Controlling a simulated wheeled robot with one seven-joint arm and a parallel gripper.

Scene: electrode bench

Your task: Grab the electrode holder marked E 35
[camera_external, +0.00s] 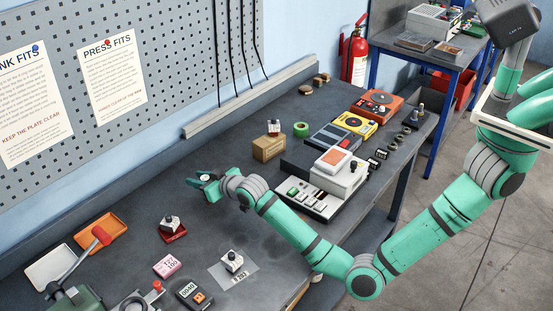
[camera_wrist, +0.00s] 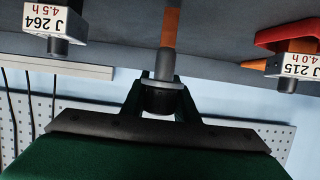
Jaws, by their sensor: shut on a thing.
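My gripper (camera_external: 207,180) is above the bench, left of the cardboard box, shut on a small part. In the upside-down wrist view my fingers (camera_wrist: 162,98) close on its dark body. A grey collar and a copper-coloured rod (camera_wrist: 168,28) continue from the held electrode holder (camera_wrist: 163,72). No label on it shows, so I cannot tell if it is E 35. One white holder marked J 264 (camera_wrist: 57,20) is at the left of the wrist view. Another marked J 215 (camera_wrist: 297,64) is at the right. No E 35 mark is readable in either view.
One holder (camera_external: 274,127) stands on the cardboard box (camera_external: 267,149). Another (camera_external: 169,221) is on a red block, and a third (camera_external: 232,261) on a grey plate. White and orange trays (camera_external: 100,229) lie at left. Devices (camera_external: 318,190) crowd the right. The pegboard wall is behind.

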